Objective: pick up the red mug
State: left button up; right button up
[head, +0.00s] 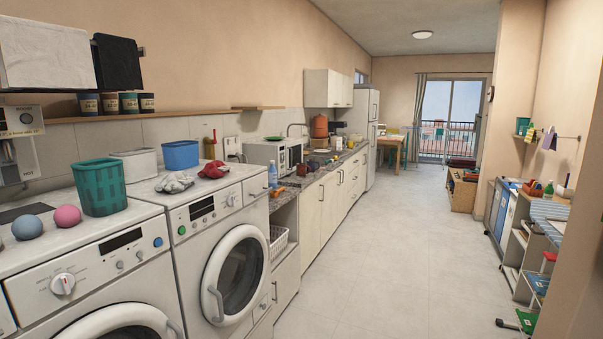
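I cannot make out a red mug for certain. A small dark reddish item (313,166) stands on the kitchen counter beside the microwave, too small to tell whether it is a mug. A red cloth (213,170) lies crumpled on the second washing machine, next to a grey-white cloth (175,182). Neither of my grippers is in view.
Two washing machines (238,270) fill the left front, with a green basket (100,187), a blue bin (180,155) and two balls on top. A microwave (275,157) stands on the counter. Shelves (518,255) line the right wall. The floor (400,260) between is clear.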

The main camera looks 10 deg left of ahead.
aim_at(300, 167)
jog(key=z, duration=0.35)
jog(key=i, duration=6)
jog(key=u, duration=1.8)
